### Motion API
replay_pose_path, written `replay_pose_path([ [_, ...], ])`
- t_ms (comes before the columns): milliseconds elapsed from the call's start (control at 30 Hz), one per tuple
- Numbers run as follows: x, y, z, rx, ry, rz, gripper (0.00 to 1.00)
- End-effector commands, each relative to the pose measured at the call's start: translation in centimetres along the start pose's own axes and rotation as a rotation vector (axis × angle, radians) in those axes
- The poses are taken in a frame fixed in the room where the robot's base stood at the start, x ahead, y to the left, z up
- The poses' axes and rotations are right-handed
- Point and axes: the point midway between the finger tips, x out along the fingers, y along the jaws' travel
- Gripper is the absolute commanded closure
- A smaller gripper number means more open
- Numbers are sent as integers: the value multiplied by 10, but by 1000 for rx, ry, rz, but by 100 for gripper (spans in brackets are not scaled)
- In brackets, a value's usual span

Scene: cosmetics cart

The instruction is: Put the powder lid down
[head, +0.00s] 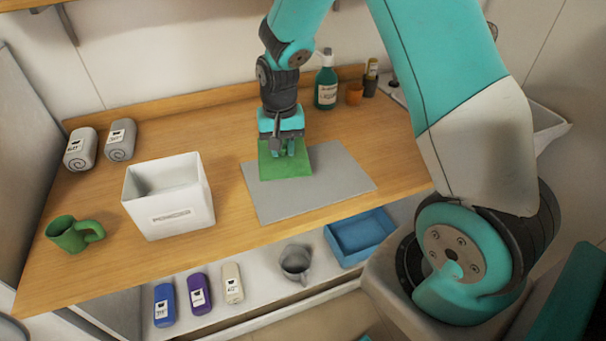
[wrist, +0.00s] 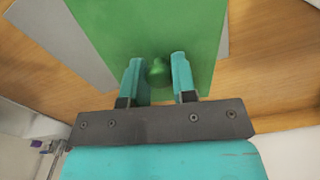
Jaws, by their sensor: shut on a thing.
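The powder lid (head: 283,168) is a flat green square with a small knob (wrist: 158,71) on top. My gripper (head: 283,150) points down over it, its two fingers shut on the knob; the fingers also show in the wrist view (wrist: 158,78). In the head view the lid appears over the left back part of the grey mat (head: 310,200). I cannot tell whether its underside touches the mat. The white box (head: 168,196) with a label on its front stands open-topped to the left of the mat.
A green mug (head: 70,234) and two grey rolls (head: 80,148) are on the left. A green pump bottle (head: 326,85) and orange cup (head: 354,94) stand at the back. The lower shelf holds several bottles, a grey mug (head: 296,261) and a blue tray (head: 358,237). The mat's front is clear.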

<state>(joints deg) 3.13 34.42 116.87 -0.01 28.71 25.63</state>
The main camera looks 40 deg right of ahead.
Motion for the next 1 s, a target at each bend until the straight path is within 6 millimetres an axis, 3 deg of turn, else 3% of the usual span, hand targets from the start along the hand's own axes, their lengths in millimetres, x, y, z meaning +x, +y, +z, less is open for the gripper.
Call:
replay_pose_path([
  [100,-29,12,-14,368,11,-7,96],
  [300,-84,36,-19,942,7,-8,96],
  [400,-105,46,-16,1143,5,-6,96],
  [567,-121,55,-13,1318,1,-2,96],
  [733,-98,57,-11,1353,-5,6,96],
  [1000,-22,57,-11,1350,-5,8,96],
])
